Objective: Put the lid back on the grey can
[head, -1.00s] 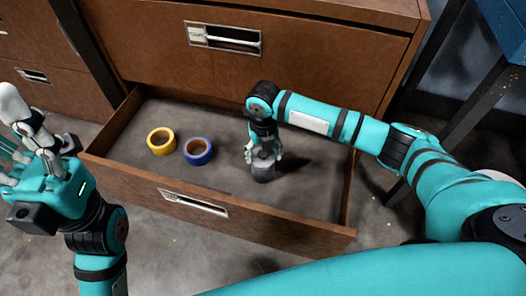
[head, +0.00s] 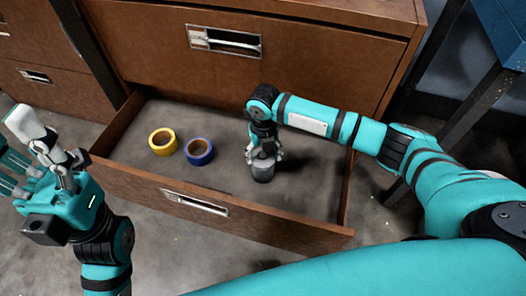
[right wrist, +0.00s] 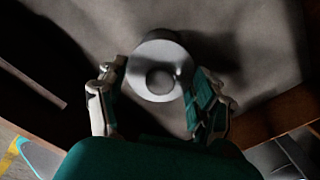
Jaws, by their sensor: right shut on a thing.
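The grey can (head: 263,173) stands upright in the open drawer, right of the middle. My right gripper (head: 263,153) points down over it, its fingers at the can's top. In the right wrist view the round, light grey lid (right wrist: 145,62), with a raised round centre, lies between the two fingers (right wrist: 158,100), and the gripper is shut on it. The lid appears on or just above the can; whether it is fully seated cannot be told. My left gripper (head: 18,152) is at the left edge, outside the drawer, with its fingers apart and empty.
A yellow tape roll (head: 163,141) and a blue tape roll (head: 198,151) lie in the drawer (head: 130,181), left of the can. The brown cabinet front (head: 310,60) rises behind. A blue table (head: 505,30) stands at the right. The drawer floor between tapes and can is clear.

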